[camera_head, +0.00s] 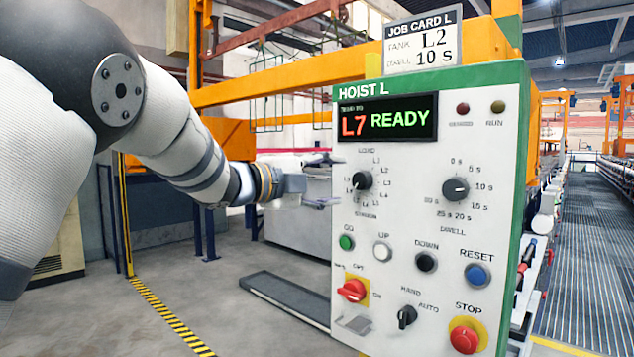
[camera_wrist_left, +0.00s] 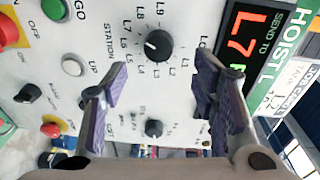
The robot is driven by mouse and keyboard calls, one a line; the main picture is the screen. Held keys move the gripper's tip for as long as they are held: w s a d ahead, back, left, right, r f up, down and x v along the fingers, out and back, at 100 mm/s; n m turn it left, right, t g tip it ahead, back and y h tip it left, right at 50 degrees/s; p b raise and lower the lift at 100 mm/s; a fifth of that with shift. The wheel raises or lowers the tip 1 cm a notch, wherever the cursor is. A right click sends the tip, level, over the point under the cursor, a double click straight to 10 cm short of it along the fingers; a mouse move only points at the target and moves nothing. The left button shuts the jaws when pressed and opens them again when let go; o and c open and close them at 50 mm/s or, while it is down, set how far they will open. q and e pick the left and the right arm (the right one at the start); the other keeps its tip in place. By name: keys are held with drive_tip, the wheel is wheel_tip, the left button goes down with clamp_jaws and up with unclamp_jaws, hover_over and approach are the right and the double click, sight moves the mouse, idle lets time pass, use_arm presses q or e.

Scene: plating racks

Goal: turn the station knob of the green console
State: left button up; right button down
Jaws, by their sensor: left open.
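The console (camera_head: 425,220) has a white face with a green frame marked HOIST L. Its black station knob (camera_head: 362,181) sits at the left of the panel inside a ring of L labels. It also shows in the left wrist view (camera_wrist_left: 158,46), with its white mark towards the L6 and L7 side. The display (camera_head: 387,117) reads L7 READY. My left gripper (camera_head: 325,181) is open beside the station knob, in front of the panel's left edge. In the left wrist view its two fingers (camera_wrist_left: 160,80) are apart and empty, with the knob beyond them. My right gripper is out of view.
A job card (camera_head: 422,42) on top reads tank L2, dwell 10 s. The dwell knob (camera_head: 455,189) is to the right. Below are the green button (camera_head: 346,242), white button (camera_head: 382,251), red switch (camera_head: 352,290) and red stop button (camera_head: 465,339). Open floor lies left.

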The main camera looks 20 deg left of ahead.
use_arm(q)
drive_tip(key=v, duration=0.5)
